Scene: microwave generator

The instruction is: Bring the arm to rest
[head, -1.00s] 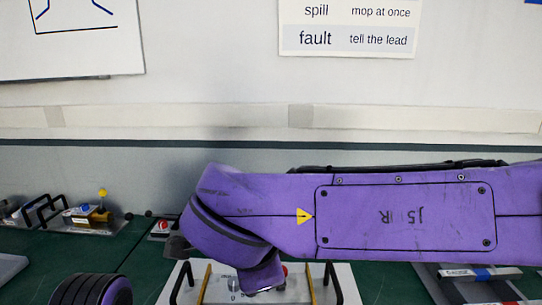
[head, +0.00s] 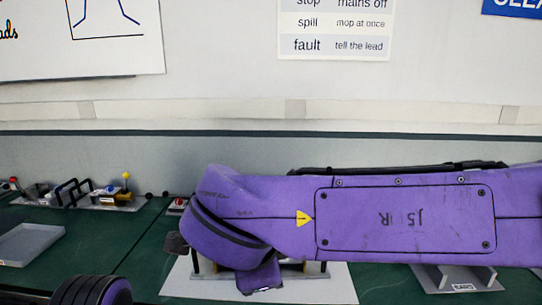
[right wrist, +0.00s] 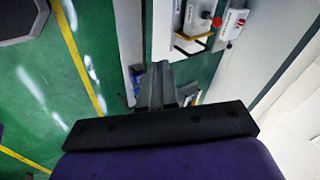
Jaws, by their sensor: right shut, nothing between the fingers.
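My right arm (head: 400,215) is purple and stretches across the head view from the right edge to the middle, with its forearm roughly level and its wrist end bent down. It carries the marking "J5 R" upside down. My right gripper (right wrist: 158,82) shows in the right wrist view with its dark fingers together and nothing between them. A rounded purple part of my left arm (head: 92,291) shows at the lower left; my left gripper is outside the frames.
A white plate (head: 325,289) lies on the green bench, partly hidden behind my right arm. A grey tray (head: 30,244) and a fixture with a yellow knob (head: 126,176) stand at the left. A grey bracket (head: 457,277) stands at the right.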

